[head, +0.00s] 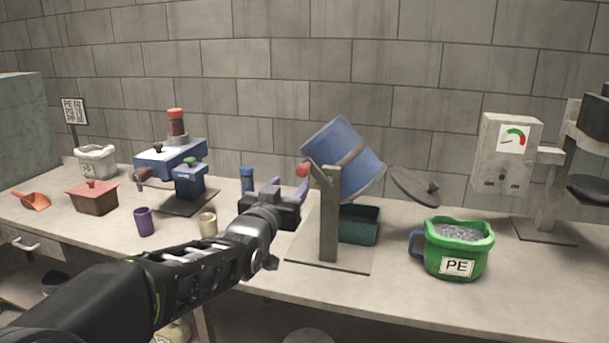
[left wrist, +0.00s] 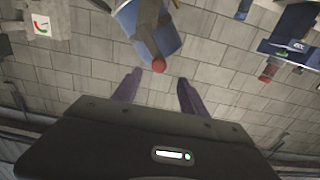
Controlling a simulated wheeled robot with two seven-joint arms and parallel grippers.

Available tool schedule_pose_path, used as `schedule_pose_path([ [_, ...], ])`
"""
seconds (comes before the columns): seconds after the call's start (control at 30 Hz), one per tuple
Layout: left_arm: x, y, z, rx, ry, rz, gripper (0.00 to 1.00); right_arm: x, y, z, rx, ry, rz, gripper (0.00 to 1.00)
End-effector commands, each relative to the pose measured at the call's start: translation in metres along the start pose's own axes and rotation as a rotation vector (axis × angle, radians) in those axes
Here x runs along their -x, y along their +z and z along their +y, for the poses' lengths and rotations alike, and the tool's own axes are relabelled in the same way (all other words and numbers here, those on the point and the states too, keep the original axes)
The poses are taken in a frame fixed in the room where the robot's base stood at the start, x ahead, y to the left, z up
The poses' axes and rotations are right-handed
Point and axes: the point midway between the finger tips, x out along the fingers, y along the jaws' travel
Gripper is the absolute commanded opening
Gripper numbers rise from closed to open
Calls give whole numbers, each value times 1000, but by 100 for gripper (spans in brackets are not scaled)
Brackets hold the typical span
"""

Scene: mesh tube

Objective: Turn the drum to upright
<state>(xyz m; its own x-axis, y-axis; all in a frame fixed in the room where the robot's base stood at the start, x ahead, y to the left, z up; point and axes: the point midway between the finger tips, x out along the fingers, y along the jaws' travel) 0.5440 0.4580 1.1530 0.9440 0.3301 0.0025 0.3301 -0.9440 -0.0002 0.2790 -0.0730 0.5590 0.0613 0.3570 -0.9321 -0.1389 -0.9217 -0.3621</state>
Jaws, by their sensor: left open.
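The blue drum (head: 340,160) hangs tilted on a grey post stand (head: 330,220), its upper end leaning left. A crank arm with a red knob (head: 302,170) is at the top of the post. My left gripper (head: 288,188) is open, with purple fingers, just left of the post and near the knob. In the left wrist view the red knob (left wrist: 158,65) appears between the two fingertips and slightly beyond them, with the drum (left wrist: 130,18) behind. Nothing is held. My right gripper is not in view.
A dark green tray (head: 360,224) sits beneath the drum. A round grey lid (head: 415,187) is at its right. A green PE bucket (head: 457,250) of grey granules stands further right. A blue-capped bottle (head: 247,178), beige cup (head: 208,224) and purple cup (head: 144,221) stand left.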

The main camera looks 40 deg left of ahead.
Motion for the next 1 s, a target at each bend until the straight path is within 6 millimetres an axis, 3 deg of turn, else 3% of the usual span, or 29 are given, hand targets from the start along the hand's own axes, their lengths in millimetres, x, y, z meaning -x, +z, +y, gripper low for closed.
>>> schedule_pose_path([
  [0.23,-16,0,0,1,1,-3,51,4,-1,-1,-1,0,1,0],
  [0.63,-71,0,1,3,2,-3,51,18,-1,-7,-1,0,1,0],
  [1.0,-78,1,0,1,0,-2,51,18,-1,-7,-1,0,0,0],
])
